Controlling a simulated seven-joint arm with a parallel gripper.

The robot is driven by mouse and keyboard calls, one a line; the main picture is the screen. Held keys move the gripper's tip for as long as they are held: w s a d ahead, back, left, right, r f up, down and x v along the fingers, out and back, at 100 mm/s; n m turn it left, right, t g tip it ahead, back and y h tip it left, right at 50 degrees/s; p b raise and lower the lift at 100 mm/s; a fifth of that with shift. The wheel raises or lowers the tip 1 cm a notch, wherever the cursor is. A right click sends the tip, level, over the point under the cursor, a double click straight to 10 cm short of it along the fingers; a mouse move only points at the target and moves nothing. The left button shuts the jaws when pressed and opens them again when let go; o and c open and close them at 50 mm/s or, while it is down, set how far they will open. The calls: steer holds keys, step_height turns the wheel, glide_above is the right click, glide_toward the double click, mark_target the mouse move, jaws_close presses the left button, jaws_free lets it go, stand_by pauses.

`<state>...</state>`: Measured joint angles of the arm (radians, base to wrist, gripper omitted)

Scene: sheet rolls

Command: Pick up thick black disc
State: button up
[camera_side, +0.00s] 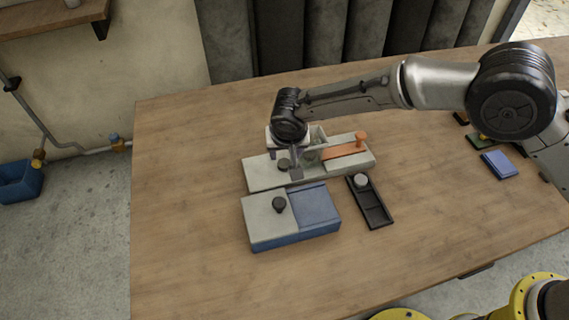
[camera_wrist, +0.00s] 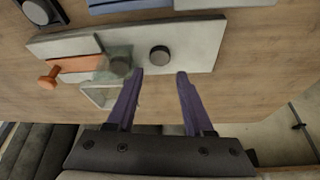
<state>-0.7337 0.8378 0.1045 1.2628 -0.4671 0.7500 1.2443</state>
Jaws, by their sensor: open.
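A thick black disc (camera_side: 284,164) lies on the long pale grey plate (camera_side: 258,176), near its left part. In the wrist view the black disc (camera_wrist: 159,55) sits just beyond my fingertips, in line with the gap between them. My gripper (camera_wrist: 160,73) is open and empty, pointing down over the plate; the gripper also shows in the side view (camera_side: 286,162). I cannot tell its height above the disc.
The plate also carries an orange strip with an orange knob (camera_side: 361,138). In front stands a grey and blue block (camera_side: 316,206) with a black knob (camera_side: 279,204). A black tray (camera_side: 374,209) holds a pale grey disc (camera_side: 361,181). The table's left side is clear.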

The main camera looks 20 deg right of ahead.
mark_target(285, 163)
steer(key=shift+x, duration=3.35)
steer(key=shift+c, duration=0.4)
jaws_close()
